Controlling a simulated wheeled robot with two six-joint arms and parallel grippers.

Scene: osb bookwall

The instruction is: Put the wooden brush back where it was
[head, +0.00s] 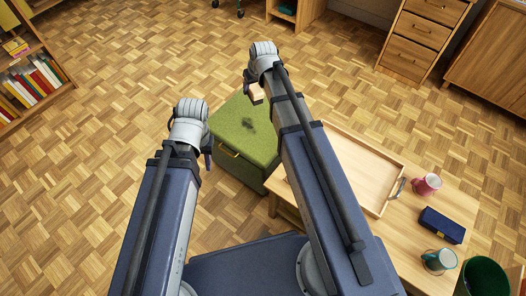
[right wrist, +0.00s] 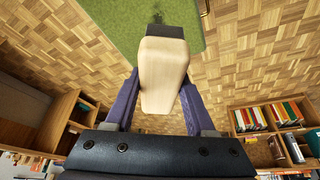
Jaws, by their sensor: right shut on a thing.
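The wooden brush (right wrist: 163,78) is a pale wood block between the two fingers of my right gripper (right wrist: 160,92) in the right wrist view. A dark part shows at its far end. In the head view the brush (head: 257,93) is small and pale under my right gripper (head: 256,86). My right gripper is shut on it, over or near the back of the green storage box (head: 232,127); the exact height is unclear. My left gripper (head: 207,160) hangs by the box's left side, seemingly empty; its finger opening cannot be made out.
A low wooden table holds a tray (head: 396,172), a pink mug (head: 426,185), a dark blue case (head: 442,225) and a green-and-white mug (head: 438,261). A dark green bin (head: 484,278) stands at lower right. A bookshelf (head: 30,85) is at left, drawers (head: 415,45) at back right. Parquet floor between is clear.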

